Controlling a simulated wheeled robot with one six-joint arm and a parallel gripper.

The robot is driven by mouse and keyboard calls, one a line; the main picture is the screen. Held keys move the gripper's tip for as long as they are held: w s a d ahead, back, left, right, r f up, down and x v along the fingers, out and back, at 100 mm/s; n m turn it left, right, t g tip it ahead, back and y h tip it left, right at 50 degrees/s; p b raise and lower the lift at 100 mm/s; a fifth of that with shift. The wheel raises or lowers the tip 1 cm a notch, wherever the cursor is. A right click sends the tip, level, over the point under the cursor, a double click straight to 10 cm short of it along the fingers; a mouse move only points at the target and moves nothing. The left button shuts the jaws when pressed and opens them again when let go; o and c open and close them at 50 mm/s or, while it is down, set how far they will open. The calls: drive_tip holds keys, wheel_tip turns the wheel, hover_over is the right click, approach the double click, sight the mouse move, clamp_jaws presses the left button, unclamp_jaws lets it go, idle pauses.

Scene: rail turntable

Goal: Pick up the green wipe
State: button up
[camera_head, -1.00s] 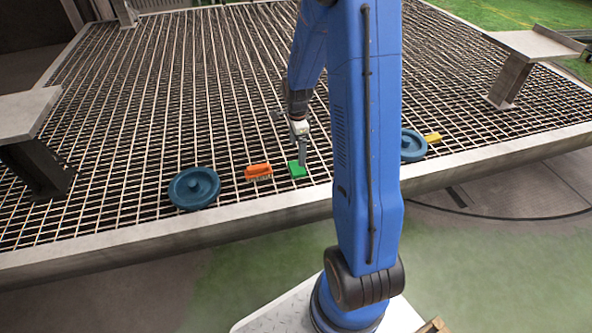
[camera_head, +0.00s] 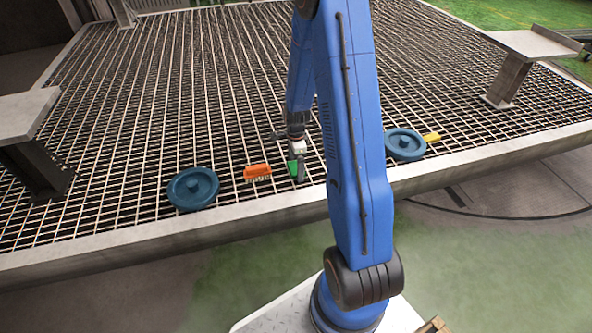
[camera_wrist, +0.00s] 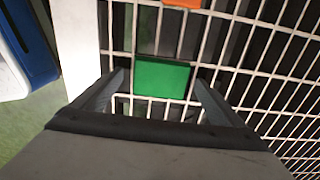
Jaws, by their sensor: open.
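The green wipe (camera_wrist: 162,79) lies flat on the metal grating, ahead of and between my fingers in the wrist view. In the head view the green wipe (camera_head: 292,168) is partly hidden by my gripper (camera_head: 298,168), which is down close to it. In the wrist view my gripper (camera_wrist: 160,84) is open, with one finger on each side of the wipe. It holds nothing. I cannot tell whether the fingers touch the grating.
An orange brush (camera_head: 257,173) lies just left of the wipe. A blue round disc (camera_head: 193,188) lies farther left. Another blue disc (camera_head: 405,144) and a yellow block (camera_head: 432,137) lie to the right. The grating's pale front rim (camera_head: 240,212) is close by.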

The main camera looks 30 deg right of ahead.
sight(296, 168)
drive_tip(key=shift+f, duration=0.1)
drive_tip(key=shift+c, duration=0.7)
drive_tip(key=c, duration=1)
wheel_tip(296, 168, up, 10)
drive_tip(key=o, duration=0.5)
drive_tip(key=c, duration=0.4)
